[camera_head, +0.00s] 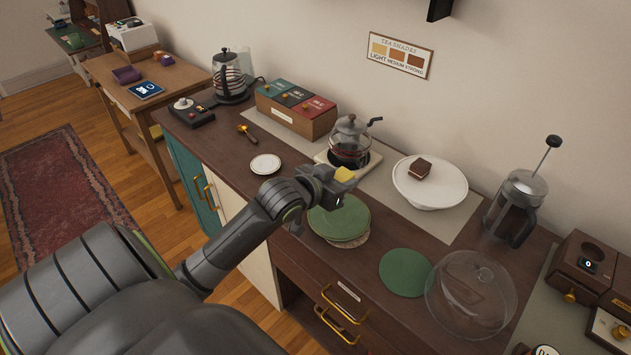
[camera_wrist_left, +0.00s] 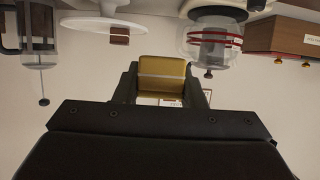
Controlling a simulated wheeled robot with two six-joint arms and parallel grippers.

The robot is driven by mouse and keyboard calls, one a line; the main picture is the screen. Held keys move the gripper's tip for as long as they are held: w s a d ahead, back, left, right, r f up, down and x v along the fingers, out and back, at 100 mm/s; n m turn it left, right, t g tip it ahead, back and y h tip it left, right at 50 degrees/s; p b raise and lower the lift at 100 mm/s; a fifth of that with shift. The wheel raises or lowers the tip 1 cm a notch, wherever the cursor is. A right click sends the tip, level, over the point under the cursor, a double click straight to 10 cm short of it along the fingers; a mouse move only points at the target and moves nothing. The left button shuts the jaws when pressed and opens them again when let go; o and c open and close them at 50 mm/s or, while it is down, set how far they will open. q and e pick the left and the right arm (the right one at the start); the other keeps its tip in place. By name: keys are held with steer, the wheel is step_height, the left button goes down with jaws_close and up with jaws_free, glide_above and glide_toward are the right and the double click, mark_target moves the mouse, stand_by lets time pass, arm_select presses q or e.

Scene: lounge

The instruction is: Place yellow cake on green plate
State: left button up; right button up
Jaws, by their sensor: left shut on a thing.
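The yellow cake (camera_head: 344,175) is held by my left gripper (camera_head: 333,181) above the counter. In the left wrist view the yellow cake (camera_wrist_left: 162,78), with a pale layer across it, sits between the two fingers. The green plate (camera_head: 340,221) lies on the counter just below the gripper, on top of another patterned round piece that shows at its lower edge. A second flat green round (camera_head: 405,272) lies to its right. The cake is in the air, apart from the plate. My right gripper is in neither view.
A white cake stand (camera_head: 447,192) with a brown cake (camera_head: 419,169) stands behind to the right. A glass kettle (camera_head: 350,142) is just behind the gripper. A clear dome (camera_head: 470,295) and a French press (camera_head: 516,208) stand at right. A small white saucer (camera_head: 265,164) lies left.

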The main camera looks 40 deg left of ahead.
mark_target(337, 216)
arm_select(q)
step_height(337, 216, down, 10)
steer(key=shift+r, duration=0.1)
stand_by(0.4)
steer(key=o, duration=1)
steer(key=shift+r, duration=0.1)
steer(key=shift+s, duration=0.35)
steer(key=v, duration=1.1)
steer(key=shift+s+r, duration=0.15)
steer(key=shift+r, duration=0.05)
